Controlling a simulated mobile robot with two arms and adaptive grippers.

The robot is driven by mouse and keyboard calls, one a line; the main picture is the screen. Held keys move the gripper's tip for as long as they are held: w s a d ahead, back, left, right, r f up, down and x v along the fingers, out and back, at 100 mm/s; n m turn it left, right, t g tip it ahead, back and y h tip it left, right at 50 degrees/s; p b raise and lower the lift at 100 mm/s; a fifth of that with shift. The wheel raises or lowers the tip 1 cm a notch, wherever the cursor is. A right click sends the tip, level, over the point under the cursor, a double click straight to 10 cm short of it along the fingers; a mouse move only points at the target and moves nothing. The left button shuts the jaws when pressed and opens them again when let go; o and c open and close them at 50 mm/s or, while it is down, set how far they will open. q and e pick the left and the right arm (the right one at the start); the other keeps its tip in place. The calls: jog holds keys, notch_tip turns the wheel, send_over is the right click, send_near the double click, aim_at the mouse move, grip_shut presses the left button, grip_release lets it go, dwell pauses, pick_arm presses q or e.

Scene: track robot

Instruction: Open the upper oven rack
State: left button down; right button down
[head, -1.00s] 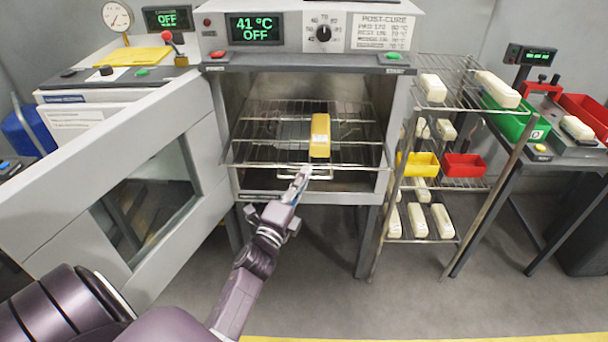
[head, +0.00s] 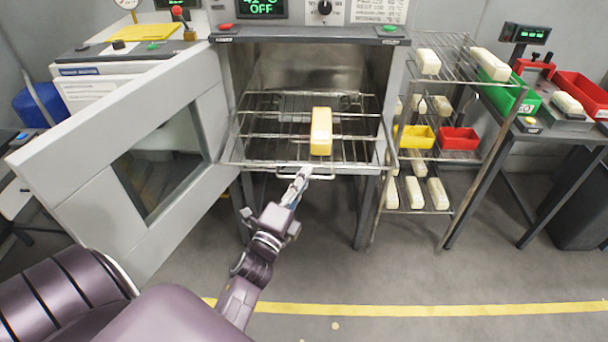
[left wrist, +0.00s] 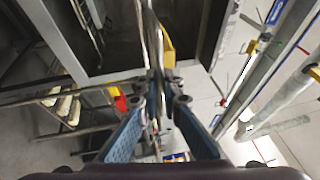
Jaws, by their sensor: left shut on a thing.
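The upper oven rack (head: 262,136), a wire grid, extends out of the open oven and bears a yellow block (head: 321,132). Its front handle (head: 318,177) is a thin wire bar below the front edge. My left gripper (head: 303,174) is shut on this handle, reaching it from below and in front. In the left wrist view the fingers (left wrist: 158,80) are closed together around thin wire, with part of the yellow block (left wrist: 168,45) behind. My right gripper is not in view. The exact finger contact is small in the head view.
The oven door (head: 120,170) hangs wide open at left, beside my arm. A wire shelf (head: 420,155) with pale blocks and coloured bins stands close at right. The floor (head: 330,260) in front is clear, with a yellow line (head: 420,309).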

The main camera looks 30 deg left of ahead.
pick_arm(q)
jog(key=c, duration=2.1)
grip_release()
jog(key=v, duration=0.7)
jog(key=shift+s, duration=0.25)
jog(key=shift+f, duration=0.2)
